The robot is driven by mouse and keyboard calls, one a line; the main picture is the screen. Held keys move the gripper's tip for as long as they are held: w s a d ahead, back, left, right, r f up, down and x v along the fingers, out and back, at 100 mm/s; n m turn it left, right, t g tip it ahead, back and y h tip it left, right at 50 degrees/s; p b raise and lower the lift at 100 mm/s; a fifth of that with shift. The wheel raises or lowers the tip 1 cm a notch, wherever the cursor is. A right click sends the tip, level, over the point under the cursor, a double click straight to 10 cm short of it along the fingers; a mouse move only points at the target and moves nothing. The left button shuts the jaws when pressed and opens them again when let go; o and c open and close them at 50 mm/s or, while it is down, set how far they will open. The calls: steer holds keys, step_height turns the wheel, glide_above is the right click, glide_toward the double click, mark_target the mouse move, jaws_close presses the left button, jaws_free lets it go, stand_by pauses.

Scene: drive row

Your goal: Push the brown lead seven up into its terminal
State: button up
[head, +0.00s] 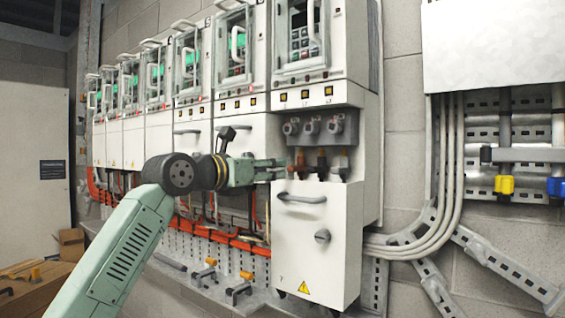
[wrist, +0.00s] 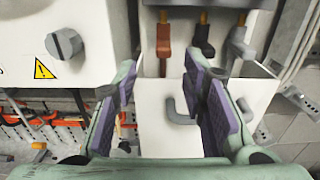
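The brown lead (head: 300,166) hangs at the left of three leads on the nearest drive cabinet; it also shows in the wrist view (wrist: 163,47). It stands upright below the leftmost grey terminal (head: 291,128). Its orange upper end shows in the wrist view; whether it touches the terminal I cannot tell. My gripper (head: 279,169) reaches in from the left, just short of the brown lead. In the wrist view my gripper (wrist: 162,78) has its purple-padded fingers wide apart, with nothing between them. The brown lead lies just beyond the fingertips, roughly in line with the gap.
A black lead (wrist: 203,40) and a grey lead (wrist: 240,42) hang close to the right of the brown one. Below is a white cover (head: 318,250) with a protruding handle (head: 302,198). The neighbouring cabinet's cover (wrist: 80,20) with a knob is at the left.

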mark_target(290, 167)
steer(key=p+x, duration=0.3)
steer(key=x, duration=0.6)
steer(key=shift+d+r+p, duration=0.2)
steer(key=shift+d+p, duration=0.1)
steer(key=shift+p, duration=0.1)
steer(key=shift+w+d+f, duration=0.15)
steer(key=shift+w+d, duration=0.15)
steer(key=shift+w, duration=0.15)
steer(key=shift+c, duration=0.5)
jaws_close()
steer(key=shift+s, duration=0.1)
